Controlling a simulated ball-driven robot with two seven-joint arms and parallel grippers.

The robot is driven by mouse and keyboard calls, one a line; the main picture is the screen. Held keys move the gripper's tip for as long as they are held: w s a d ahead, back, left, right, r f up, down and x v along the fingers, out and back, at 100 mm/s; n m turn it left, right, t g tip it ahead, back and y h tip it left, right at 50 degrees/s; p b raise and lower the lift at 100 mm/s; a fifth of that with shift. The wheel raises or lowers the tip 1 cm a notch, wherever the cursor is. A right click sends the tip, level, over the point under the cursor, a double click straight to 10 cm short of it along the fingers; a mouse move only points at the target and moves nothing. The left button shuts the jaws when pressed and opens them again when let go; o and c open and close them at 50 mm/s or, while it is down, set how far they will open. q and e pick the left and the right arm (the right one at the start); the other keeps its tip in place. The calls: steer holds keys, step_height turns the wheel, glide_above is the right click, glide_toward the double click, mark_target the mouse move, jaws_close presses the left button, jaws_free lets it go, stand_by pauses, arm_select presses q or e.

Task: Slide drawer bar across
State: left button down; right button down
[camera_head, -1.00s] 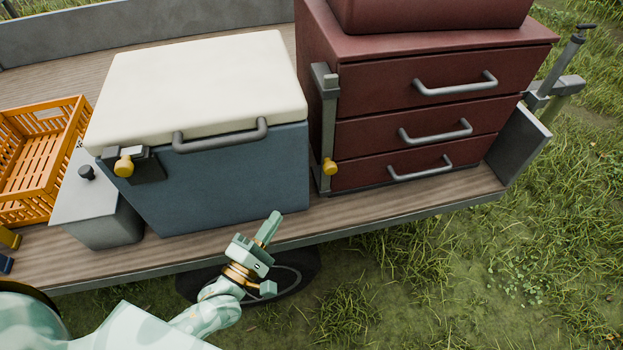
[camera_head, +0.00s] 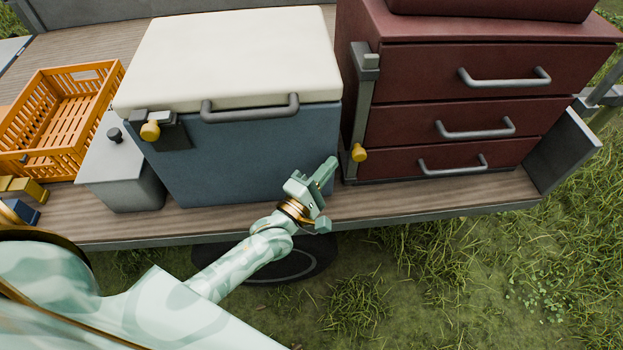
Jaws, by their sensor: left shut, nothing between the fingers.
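The drawer bar (camera_head: 360,105) is a grey upright bar at the left front edge of the dark red drawer cabinet (camera_head: 430,35). It has a grey block at its top and a yellow knob (camera_head: 359,153) at its lower end. It stands in front of the left ends of the drawers. My left gripper (camera_head: 329,166) is shut and empty, just left of and slightly below the yellow knob, with a gap in the picture. Its fingers point up and to the right. My right gripper is not in view.
A blue cooler (camera_head: 240,160) with a white lid and a yellow-knobbed latch (camera_head: 150,130) stands left of the cabinet. A grey box (camera_head: 125,190) and an orange crate (camera_head: 55,110) are further left. All stand on a wooden trailer bed (camera_head: 430,200). Grass lies in front.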

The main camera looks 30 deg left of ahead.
mark_target(359, 162)
arm_select(q)
steer(key=shift+w+d+r, duration=0.2)
steer(key=shift+w+d, duration=0.1)
steer(key=shift+d, duration=0.25)
steer(key=shift+w+d+r, duration=0.15)
steer(key=shift+w+d, duration=0.15)
steer(key=shift+d, duration=0.2)
steer(key=shift+w+d, duration=0.1)
steer(key=shift+r, duration=0.1)
steer(key=w+d, duration=0.2)
steer(key=d, duration=0.1)
steer(key=shift+s+a, duration=0.1)
